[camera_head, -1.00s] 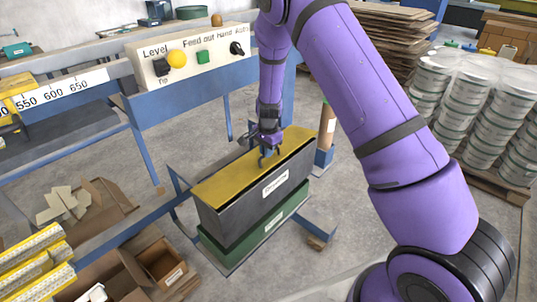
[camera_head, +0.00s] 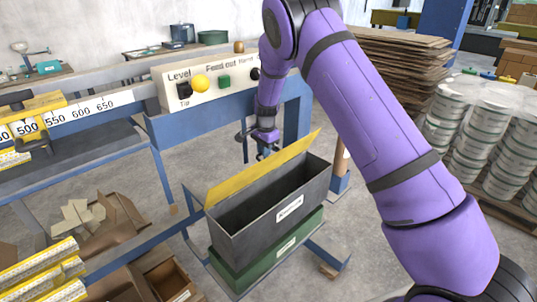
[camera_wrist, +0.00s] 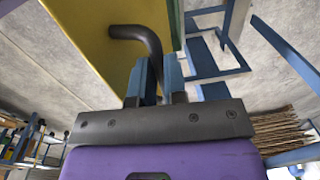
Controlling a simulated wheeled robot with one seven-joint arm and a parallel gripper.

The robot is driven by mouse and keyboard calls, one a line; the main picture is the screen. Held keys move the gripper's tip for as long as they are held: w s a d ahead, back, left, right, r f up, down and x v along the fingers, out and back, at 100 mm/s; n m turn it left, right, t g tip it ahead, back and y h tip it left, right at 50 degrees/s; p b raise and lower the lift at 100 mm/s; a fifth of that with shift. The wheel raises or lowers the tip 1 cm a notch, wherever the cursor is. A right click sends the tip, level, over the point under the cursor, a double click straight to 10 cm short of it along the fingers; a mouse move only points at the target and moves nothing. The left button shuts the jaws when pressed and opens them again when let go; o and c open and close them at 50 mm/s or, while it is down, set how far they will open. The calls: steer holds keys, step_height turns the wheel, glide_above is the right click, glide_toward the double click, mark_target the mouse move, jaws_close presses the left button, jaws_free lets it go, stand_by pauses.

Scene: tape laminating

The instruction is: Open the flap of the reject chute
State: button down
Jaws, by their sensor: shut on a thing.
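The reject chute (camera_head: 245,238) is a dark grey box with a white label, standing on a green base in the head view. Its yellow flap (camera_head: 262,166) is raised and tilted up along the far edge, and the dark inside of the box shows. My gripper (camera_head: 268,153) is at the flap's far side. In the wrist view the yellow flap (camera_wrist: 88,35) fills the upper left, with a dark bent handle (camera_wrist: 150,48) on it. My gripper (camera_wrist: 153,85) is shut on this handle, its bluish fingers on either side of it.
A control panel (camera_head: 210,82) with knobs and buttons stands behind the chute on a blue frame. Open cardboard boxes (camera_head: 125,210) with scraps lie at the left. Stacked white buckets (camera_head: 480,125) and brown sheets (camera_head: 400,60) stand at the right.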

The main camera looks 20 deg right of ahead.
steer(key=shift+w+a+f, duration=0.25)
steer(key=shift+a, duration=0.1)
stand_by(0.3)
steer(key=c, duration=1.3)
jaws_free()
steer(key=shift+w+f, duration=0.1)
steer(key=shift+o, duration=0.7)
steer(key=shift+w, duration=0.1)
steer(key=shift+r, duration=0.2)
